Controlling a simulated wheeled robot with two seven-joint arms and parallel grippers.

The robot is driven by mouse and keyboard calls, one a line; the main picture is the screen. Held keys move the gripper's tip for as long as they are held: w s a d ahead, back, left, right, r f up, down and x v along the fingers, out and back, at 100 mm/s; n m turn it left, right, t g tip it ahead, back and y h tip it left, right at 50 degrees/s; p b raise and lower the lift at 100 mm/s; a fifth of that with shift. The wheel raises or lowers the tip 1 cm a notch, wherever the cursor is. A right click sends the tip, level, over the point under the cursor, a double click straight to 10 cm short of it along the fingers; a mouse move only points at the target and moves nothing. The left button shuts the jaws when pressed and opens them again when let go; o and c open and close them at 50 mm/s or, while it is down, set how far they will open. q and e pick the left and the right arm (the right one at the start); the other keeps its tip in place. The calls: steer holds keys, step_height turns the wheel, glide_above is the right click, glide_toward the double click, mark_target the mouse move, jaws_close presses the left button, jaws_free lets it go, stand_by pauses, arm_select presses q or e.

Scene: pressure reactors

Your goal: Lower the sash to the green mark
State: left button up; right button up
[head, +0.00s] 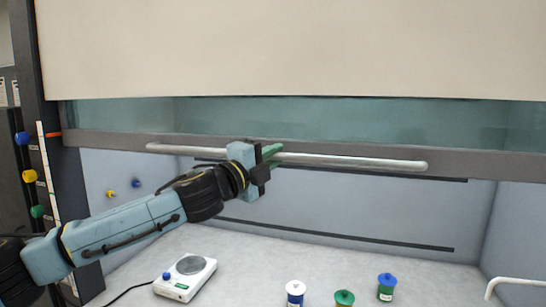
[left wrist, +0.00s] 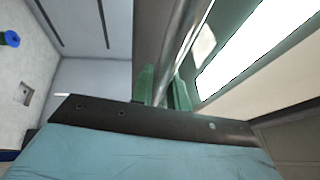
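The sash is a glass pane with a grey bottom rail (head: 100,140) and a long pale handle bar (head: 370,162). An orange pointer (head: 53,134) at the sash's left end lies near the top of a white scale strip (head: 44,160) on the left post. The green mark on the strip is too small to make out surely. My left gripper (head: 271,154) is at the middle of the handle. In the left wrist view its green fingers (left wrist: 162,88) are on either side of the bar (left wrist: 185,40) and look closed on it. My right gripper is out of view.
Blue, yellow and green knobs (head: 37,211) sit on the left post. On the worktop (head: 240,260) below are a white balance (head: 188,278) and several lidded jars (head: 386,288). A white curved rail (head: 515,283) is at lower right.

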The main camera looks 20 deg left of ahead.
arm_select(q)
jaws_close()
steer(key=shift+f, duration=0.15)
step_height(320, 180, down, 20)
steer(key=b, duration=1.1)
steer(key=o, duration=0.6)
jaws_free()
steer(key=shift+c, duration=0.2)
